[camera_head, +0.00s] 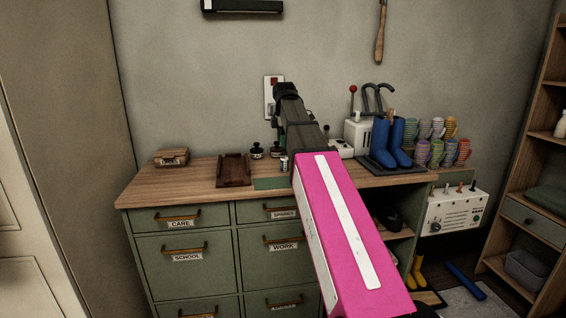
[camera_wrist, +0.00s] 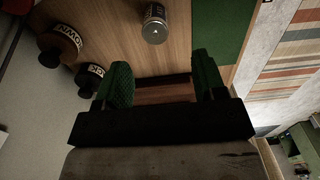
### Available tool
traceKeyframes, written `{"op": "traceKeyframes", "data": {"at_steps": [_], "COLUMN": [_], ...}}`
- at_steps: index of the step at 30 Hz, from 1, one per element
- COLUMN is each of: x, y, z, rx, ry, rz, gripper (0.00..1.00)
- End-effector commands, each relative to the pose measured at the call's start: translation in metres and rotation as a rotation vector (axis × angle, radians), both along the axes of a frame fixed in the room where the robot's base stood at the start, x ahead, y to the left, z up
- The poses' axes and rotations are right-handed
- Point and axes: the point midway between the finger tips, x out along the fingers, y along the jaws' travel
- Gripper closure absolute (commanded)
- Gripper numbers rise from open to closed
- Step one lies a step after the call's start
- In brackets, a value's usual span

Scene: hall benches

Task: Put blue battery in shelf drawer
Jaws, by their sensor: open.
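A small upright cylinder with a pale metal rim and a dark labelled side (camera_wrist: 155,24) stands on the wooden bench top. It also shows in the head view (camera_head: 284,164), left of my arm. It may be the battery, but I cannot make out a blue colour. My gripper (camera_wrist: 162,82) is open, its green fingers apart above the wood, with the cylinder beyond the fingertips. Nothing is visibly held. A shelf unit at the right has a closed green drawer (camera_head: 526,219) with a dark knob.
Two dark labelled jars (camera_wrist: 62,42) (camera_wrist: 90,76) stand left of the fingers. A green mat (camera_head: 270,184), brown tray (camera_head: 233,172) and blue boots (camera_head: 390,145) are on the bench. Below are closed labelled drawers (camera_head: 180,255). Yellow boots (camera_head: 416,272) stand on the floor.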

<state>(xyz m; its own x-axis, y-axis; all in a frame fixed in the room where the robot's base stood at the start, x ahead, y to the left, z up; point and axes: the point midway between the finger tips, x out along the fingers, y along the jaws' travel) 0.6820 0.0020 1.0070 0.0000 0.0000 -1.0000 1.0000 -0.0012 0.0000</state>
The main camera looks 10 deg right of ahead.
Motion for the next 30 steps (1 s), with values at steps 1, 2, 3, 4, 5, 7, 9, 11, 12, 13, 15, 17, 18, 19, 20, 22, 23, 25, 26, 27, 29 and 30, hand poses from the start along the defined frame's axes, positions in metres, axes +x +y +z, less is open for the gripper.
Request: {"op": "traceKeyframes", "data": {"at_steps": [1, 2, 3, 4, 5, 7, 9, 11, 12, 13, 15, 17, 18, 19, 20, 22, 23, 25, 26, 27, 29, 30], "x": [-0.001, -0.001, -0.001, -0.001, -0.001, -0.001, -0.001, -0.001, 0.0, 0.0, 0.0, 0.001, 0.002, 0.002, 0.003, 0.004, 0.005, 0.006, 0.006, 0.006, 0.006, 0.006], "y": [0.0, 0.0, 0.0, 0.0, 0.0, 0.0, 0.0, 0.0, 0.0, 0.0, 0.0, -0.001, -0.001, -0.001, -0.001, -0.002, -0.003, -0.003, -0.003, -0.003, -0.003, -0.003], "z": [-0.005, -0.008, -0.012, -0.016, -0.02, -0.031, -0.041, -0.047, -0.05, -0.052, -0.055, -0.058, -0.06, -0.063, -0.066, -0.074, -0.078, -0.088, -0.092, -0.097, -0.102, -0.104], "rx": [0.0, 0.0, 0.0, 0.0, 0.0, 0.0, 0.0, 0.0, 0.0, 0.0, 0.0, 0.0, 0.0, 0.0, 0.0, 0.0, 0.0, 0.0, 0.0, 0.0, 0.0, 0.0], "ry": [0.001, 0.002, 0.002, 0.002, 0.002, 0.002, 0.002, 0.002, 0.001, 0.0, 0.0, 0.001, 0.001, 0.001, 0.002, 0.001, 0.001, 0.002, 0.002, 0.001, 0.001, 0.001], "rz": [0.0, 0.0, 0.0, 0.0, 0.0, 0.0, 0.0, 0.0, 0.0, 0.0, 0.0, 0.0, 0.0, 0.0, 0.0, 0.0, 0.0, 0.0, 0.0, 0.0, 0.0, 0.0], "gripper": [0.36, 0.36, 0.36, 0.36, 0.36, 0.36, 0.36, 0.36, 0.36, 0.36, 0.36, 0.36, 0.36, 0.36, 0.36, 0.36, 0.36, 0.36, 0.36, 0.36, 0.36, 0.36]}}
